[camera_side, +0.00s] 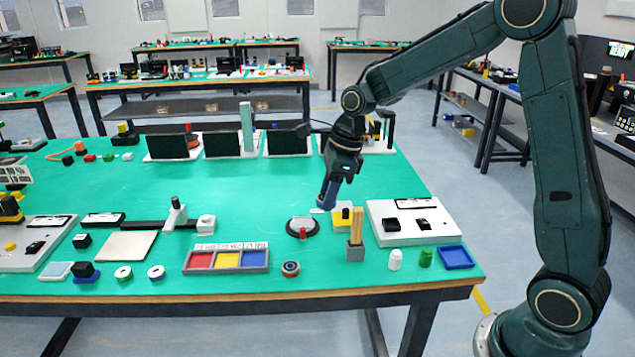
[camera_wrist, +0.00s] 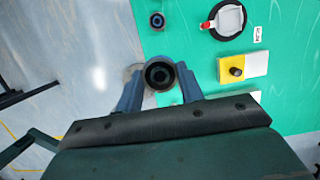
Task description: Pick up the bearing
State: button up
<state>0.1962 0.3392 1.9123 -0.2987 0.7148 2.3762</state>
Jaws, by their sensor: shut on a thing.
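My gripper (camera_wrist: 159,82) is shut on a dark round ring-shaped piece, which looks like the bearing (camera_wrist: 159,73). The ring sits between the two blue fingertips, with its dark round opening facing the wrist camera. In the side view, my gripper (camera_side: 328,196) points down above the green table, left of the yellow block. The held piece cannot be made out clearly in that view. A similar dark ring (camera_side: 290,268) lies on the table near the front edge, and it also shows in the wrist view (camera_wrist: 157,20).
A white disc on a dark round base (camera_side: 302,225) and a yellow and white block (camera_side: 345,214) stand below my gripper. A three-colour tray (camera_side: 228,271) is at front left. A grey holder with wooden sticks (camera_side: 355,249) stands at the front. Open green table (camera_side: 270,187) lies behind.

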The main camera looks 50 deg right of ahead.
jog(key=shift+r, duration=0.25)
jog(key=shift+f, duration=0.1)
dwell(0.5)
jog(key=n, duration=0.1)
jog(key=f+n, duration=0.1)
jog(key=shift+s+a+f+n+g+y, duration=0.1)
jog(key=shift+f+n+g+y, duration=0.2)
jog(key=shift+n, duration=0.1)
jog(key=f+n, duration=0.1)
jog(key=n, duration=0.1)
jog(key=f+n+g, duration=0.1)
jog(key=n, duration=0.1)
jog(key=shift+s+a+f+n, duration=0.15)
jog(key=shift+s+a+n, duration=0.05)
jog(key=shift+n, duration=0.1)
jog(key=s+a+f+n+g+h, duration=0.1)
jog(key=f+n, duration=0.3)
jog(key=n, duration=0.5)
jog(key=s+f+n+g+h, duration=0.1)
jog(key=f+n, duration=0.4)
jog(key=n, duration=0.5)
jog(key=shift+s+a+f+n+g+h, duration=0.15)
jog(key=shift+s+a+n+g+h, duration=0.2)
jog(key=shift+s+g, duration=0.45)
jog(key=shift+w, duration=0.15)
